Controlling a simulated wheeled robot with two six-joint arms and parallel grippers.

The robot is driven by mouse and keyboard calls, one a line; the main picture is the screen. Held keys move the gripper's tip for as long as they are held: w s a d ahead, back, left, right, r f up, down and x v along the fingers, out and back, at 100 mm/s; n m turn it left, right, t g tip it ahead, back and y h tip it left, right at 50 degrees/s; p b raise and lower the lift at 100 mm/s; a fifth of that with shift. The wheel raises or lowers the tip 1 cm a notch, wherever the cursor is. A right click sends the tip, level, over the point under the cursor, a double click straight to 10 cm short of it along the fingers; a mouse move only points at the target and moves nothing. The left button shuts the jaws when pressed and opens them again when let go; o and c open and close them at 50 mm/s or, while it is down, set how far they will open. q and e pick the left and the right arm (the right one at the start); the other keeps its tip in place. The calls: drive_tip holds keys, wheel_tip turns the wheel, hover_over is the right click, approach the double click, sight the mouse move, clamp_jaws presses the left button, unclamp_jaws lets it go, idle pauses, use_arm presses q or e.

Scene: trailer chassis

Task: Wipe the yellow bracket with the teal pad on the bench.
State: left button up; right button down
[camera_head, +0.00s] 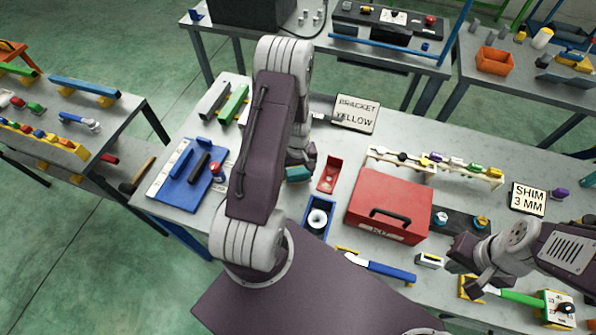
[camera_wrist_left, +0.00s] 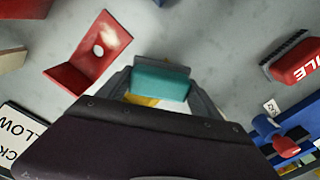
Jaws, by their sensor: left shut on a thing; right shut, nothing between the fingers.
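My left gripper (camera_wrist_left: 160,85) is shut on the teal pad (camera_wrist_left: 160,78), which shows between its fingers in the left wrist view. A small piece of yellow (camera_wrist_left: 142,100) shows right by the pad, between the fingers. It may be the yellow bracket, but most of it is hidden, and I cannot tell whether the pad touches it. In the head view my left arm covers most of this spot, and only an end of the teal pad (camera_head: 298,174) shows beside it. My right gripper (camera_head: 472,268) is shut and empty over the bench's right front.
A red bracket (camera_head: 329,175) stands close to the right of the pad. A sign reading BRACKET YELLOW (camera_head: 357,112) lies behind it. A blue bin (camera_head: 319,216) and a red toolbox (camera_head: 388,205) are nearby. A blue board (camera_head: 183,184) lies at the left.

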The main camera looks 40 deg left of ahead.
sight(290, 172)
use_arm(q)
drive_tip(key=shift+f+b, duration=0.7)
drive_tip(key=shift+f, duration=0.3)
drive_tip(key=shift+a+r, duration=0.1)
drive_tip(key=shift+a, duration=0.3)
drive_tip(key=shift+s+a, duration=0.2)
drive_tip(key=shift+a, duration=0.6)
drive_tip(key=shift+s+a, duration=0.2)
drive_tip(key=shift+a, duration=0.6)
drive_tip(key=shift+d, duration=0.5)
drive_tip(key=shift+w+d, duration=0.25)
drive_tip(key=shift+d, duration=0.55)
drive_tip(key=shift+w+d, duration=0.2)
drive_tip(key=shift+d, duration=0.6)
drive_tip(key=shift+a+r+p, duration=0.1)
drive_tip(key=shift+p, duration=0.2)
